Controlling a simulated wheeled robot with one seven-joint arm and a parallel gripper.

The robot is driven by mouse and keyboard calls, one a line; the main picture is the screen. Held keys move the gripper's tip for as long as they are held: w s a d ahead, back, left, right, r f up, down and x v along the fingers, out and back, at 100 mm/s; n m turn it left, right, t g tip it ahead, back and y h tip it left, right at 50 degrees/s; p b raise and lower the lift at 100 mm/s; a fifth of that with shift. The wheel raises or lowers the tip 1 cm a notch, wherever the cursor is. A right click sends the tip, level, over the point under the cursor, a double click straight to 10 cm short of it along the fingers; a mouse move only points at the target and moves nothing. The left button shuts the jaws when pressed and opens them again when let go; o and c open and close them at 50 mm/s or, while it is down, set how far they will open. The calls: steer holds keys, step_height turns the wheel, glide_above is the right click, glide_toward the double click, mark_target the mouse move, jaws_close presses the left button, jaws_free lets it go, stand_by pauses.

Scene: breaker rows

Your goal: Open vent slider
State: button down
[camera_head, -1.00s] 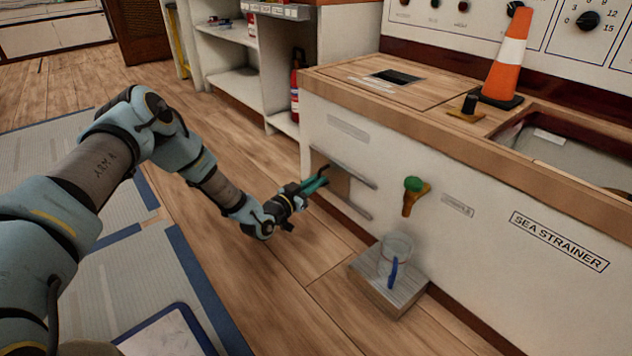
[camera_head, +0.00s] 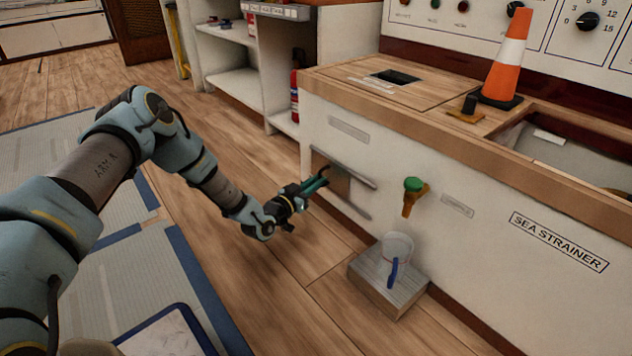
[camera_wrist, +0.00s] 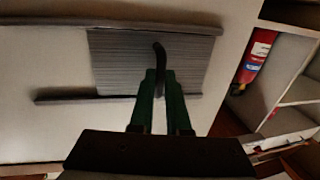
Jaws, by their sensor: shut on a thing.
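The vent slider (camera_wrist: 112,68) is a finely ribbed grey plate between two dark rails on the white cabinet front. In the wrist view it sits toward the right end of the rails, on the extinguisher side. In the head view the plate (camera_head: 337,187) is at the left part of the rails, partly behind my gripper. A dark curved handle (camera_wrist: 159,52) stands out from it. My gripper (camera_wrist: 160,74) has its green fingers shut on this handle; the fingers hide its lower part. My gripper also shows in the head view (camera_head: 322,181), at the cabinet front.
Right of the rails, a green-knobbed valve (camera_head: 413,185) sticks out of the cabinet. A fire extinguisher (camera_head: 295,85) stands left of the cabinet. An orange cone (camera_head: 510,58) is on top. The front floor is clear.

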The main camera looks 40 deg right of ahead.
steer(key=s+p, duration=0.1)
steer(key=s, duration=0.2)
steer(key=s+p, duration=0.1)
steer(key=s, duration=0.1)
steer(key=s+p, duration=0.1)
steer(key=s, duration=0.2)
steer(key=shift+s+a, duration=0.3)
steer(key=c, duration=0.9)
jaws_free()
steer(key=s+a+p, duration=0.1)
steer(key=a+p, duration=0.4)
steer(key=a, duration=0.5)
steer(key=shift+s+a, duration=0.2)
steer(key=shift+a, duration=0.15)
